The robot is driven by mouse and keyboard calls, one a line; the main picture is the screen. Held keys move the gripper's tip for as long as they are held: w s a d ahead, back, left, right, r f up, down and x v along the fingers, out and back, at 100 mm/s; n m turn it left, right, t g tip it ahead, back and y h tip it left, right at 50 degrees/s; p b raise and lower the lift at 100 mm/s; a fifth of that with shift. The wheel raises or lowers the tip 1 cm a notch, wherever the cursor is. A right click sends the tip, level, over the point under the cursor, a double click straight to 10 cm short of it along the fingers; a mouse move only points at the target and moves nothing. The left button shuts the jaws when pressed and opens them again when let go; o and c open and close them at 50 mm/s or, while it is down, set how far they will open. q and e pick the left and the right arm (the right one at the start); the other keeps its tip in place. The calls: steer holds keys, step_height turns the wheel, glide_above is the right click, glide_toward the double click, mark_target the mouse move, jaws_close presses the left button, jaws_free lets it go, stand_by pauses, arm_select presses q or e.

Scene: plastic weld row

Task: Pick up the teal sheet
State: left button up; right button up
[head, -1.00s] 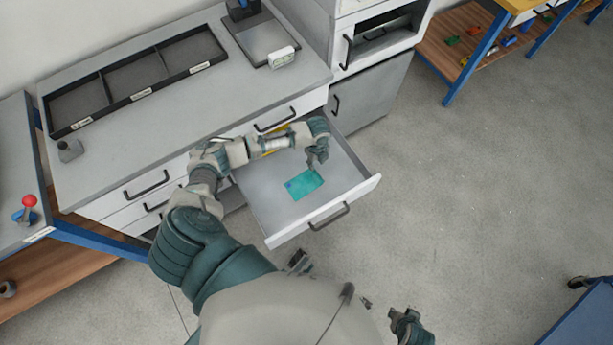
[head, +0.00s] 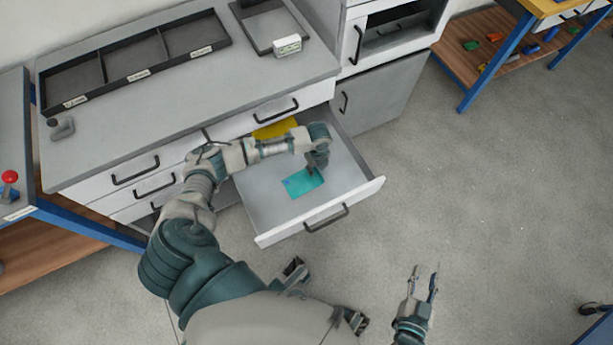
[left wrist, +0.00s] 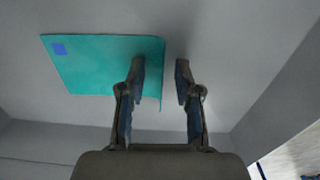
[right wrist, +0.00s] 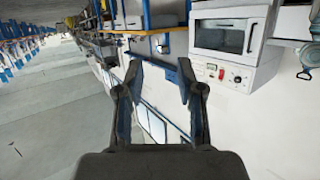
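The teal sheet (head: 303,181) lies flat in the open drawer (head: 262,204), with a small blue mark on one corner. My left gripper (head: 315,168) is low over the sheet's right end in the head view. In the left wrist view the sheet (left wrist: 95,65) spreads to the left, and the left gripper (left wrist: 160,80) is open. One finger overlaps the sheet's edge and the other is beyond it; contact cannot be told. My right gripper (head: 427,285) is open and empty over the floor, and it also shows open in the right wrist view (right wrist: 160,75).
A yellow sheet (head: 275,129) lies at the back of the drawer. The drawer's front panel with its handle (head: 326,217) and its side walls bound the space. A divided black tray (head: 137,61) and a white device (head: 287,45) stand on the counter.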

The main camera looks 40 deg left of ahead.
arm_select(q)
steer(key=shift+d+r, duration=0.2)
steer(key=shift+d, duration=0.2)
steer(key=c, duration=0.3)
jaws_close()
steer(key=shift+a, duration=0.2)
steer(key=shift+a+f, duration=0.1)
steer(key=shift+a, duration=0.05)
